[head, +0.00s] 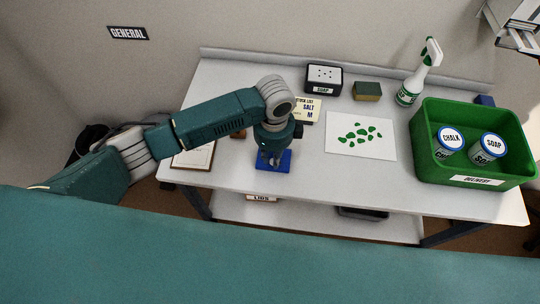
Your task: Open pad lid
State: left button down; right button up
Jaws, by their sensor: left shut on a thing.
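A small blue pad (284,166) lies on the white bench (230,178) near its front edge, left of the middle. My left gripper (270,157) points down over the pad and is shut on it. The gripper and its wrist hide the far side of the pad. Lid and base cannot be told apart at this size. My right gripper is not in view.
A white sheet with green shapes (346,147) lies right of the pad. A salt box (310,105), a soap box (323,78), a sponge (367,91) and a spray bottle (411,85) stand behind. A green delivery bin (477,179) holds chalk (447,142) and soap (488,150) tubs.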

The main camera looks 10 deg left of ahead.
aim_at(272, 160)
pick_arm(q)
jog(key=shift+w+r, duration=0.1)
jog(key=shift+w+r+g, duration=0.2)
jog(key=shift+g, duration=0.2)
jog(key=shift+w+r+g, duration=0.15)
jog(key=shift+g, duration=0.15)
jog(key=shift+w+g+b, duration=0.25)
jog(key=shift+g+b, duration=0.05)
jog(key=shift+g, duration=0.1)
jog(key=g+b, duration=0.1)
jog(key=b, duration=0.1)
jog(key=w+g+b, duration=0.1)
jog(key=b, duration=0.2)
jog(key=w+r+g+b, duration=0.1)
jog(key=b, duration=0.2)
jog(key=shift+g, duration=0.4)
jog(key=shift+w+r+g+b, duration=0.25)
jog(key=shift+g+b, duration=0.15)
jog(key=shift+b, duration=0.75)
jog(key=shift+r, duration=0.1)
jog(key=shift+s+a, duration=0.1)
